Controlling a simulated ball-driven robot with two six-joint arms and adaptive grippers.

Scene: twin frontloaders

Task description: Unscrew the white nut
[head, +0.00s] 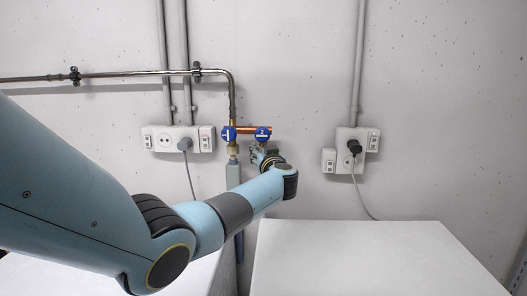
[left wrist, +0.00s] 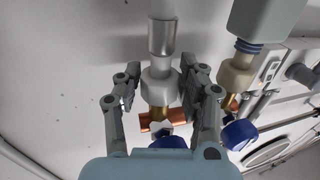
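The white nut (left wrist: 160,87) sits on a vertical pipe, with a grey-white tube on one side and a brass fitting on the other. My left gripper (left wrist: 160,80) has its fingers on either side of the nut. A gap shows at the left finger; the right finger is very near the nut, and I cannot tell if it touches. In the head view my left gripper (head: 260,154) is just below the blue valve handle marked 2 (head: 263,134) and hides the nut. My right gripper is not in view.
A second, cream nut (left wrist: 235,74) with a grey cylinder (left wrist: 264,18) is close beside, under the blue handle marked 1 (head: 229,134). A copper pipe (head: 247,130) joins the valves. Socket boxes flank the pipes. A white table (head: 360,260) is clear.

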